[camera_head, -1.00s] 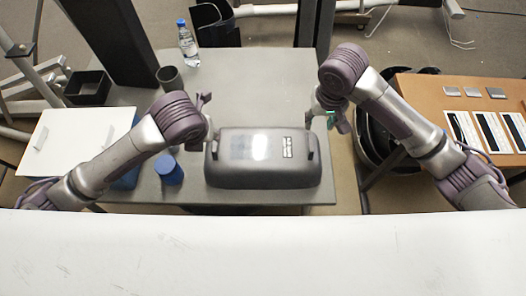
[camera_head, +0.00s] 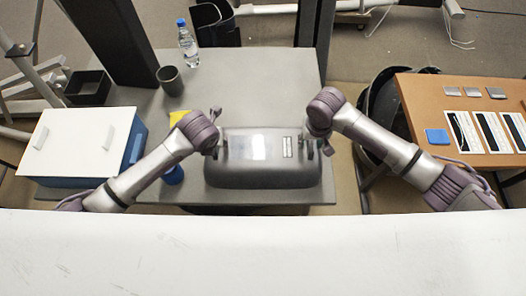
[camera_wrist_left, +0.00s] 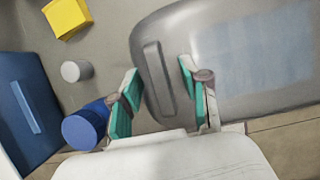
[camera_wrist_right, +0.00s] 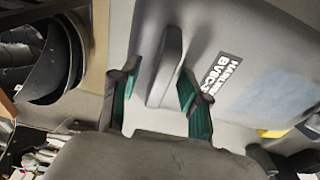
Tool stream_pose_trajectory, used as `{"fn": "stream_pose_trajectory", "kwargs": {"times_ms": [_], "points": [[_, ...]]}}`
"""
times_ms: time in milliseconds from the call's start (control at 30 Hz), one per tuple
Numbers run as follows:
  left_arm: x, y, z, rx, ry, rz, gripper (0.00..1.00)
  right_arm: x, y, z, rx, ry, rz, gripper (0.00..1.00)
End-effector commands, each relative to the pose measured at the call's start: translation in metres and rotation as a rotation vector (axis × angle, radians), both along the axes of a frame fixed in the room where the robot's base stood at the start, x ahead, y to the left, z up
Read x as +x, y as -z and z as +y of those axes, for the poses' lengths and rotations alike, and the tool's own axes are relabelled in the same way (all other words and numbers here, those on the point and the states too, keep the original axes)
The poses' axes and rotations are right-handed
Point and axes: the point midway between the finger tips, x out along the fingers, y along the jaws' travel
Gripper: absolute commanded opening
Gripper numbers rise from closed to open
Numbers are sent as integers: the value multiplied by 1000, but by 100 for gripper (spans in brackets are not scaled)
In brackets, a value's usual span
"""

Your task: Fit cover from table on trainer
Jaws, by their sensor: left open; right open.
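The grey cover (camera_head: 262,172) lies on the grey table, with a pale glossy patch and a printed label on top and a handle at each end. My left gripper (camera_wrist_left: 161,98) is open, its green-padded fingers on either side of the cover's left handle (camera_wrist_left: 158,85). My right gripper (camera_wrist_right: 157,98) is open, its fingers on either side of the right handle (camera_wrist_right: 168,62). I cannot tell whether either gripper touches its handle. In the head view both grippers are partly hidden by their wrists. I cannot make out a trainer.
A blue box with a white lid (camera_head: 75,145) stands left; a blue cylinder (camera_wrist_left: 85,128) and yellow block (camera_wrist_left: 68,17) are near my left gripper. A cup (camera_head: 170,80) and bottle (camera_head: 188,45) stand behind. A wooden table (camera_head: 425,100) is right. The grey table's back right is clear.

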Motion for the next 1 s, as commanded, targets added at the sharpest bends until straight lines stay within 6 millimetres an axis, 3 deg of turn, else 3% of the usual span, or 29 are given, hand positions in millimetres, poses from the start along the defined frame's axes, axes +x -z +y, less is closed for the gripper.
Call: {"fn": "stream_pose_trajectory", "kwargs": {"times_ms": [300, 600, 1000], "points": [[1, 2, 0, 0, 0, 0, 46, 0, 2, 0, 0, -1, 0, 46], [1, 1, 0, 0, 0, 0, 0, 0, 2, 0, 0, 0, 0, 0], [1, 1, 0, 1, 0, -1, 0, 0, 1, 0, 0, 0, 0, 0]]}}
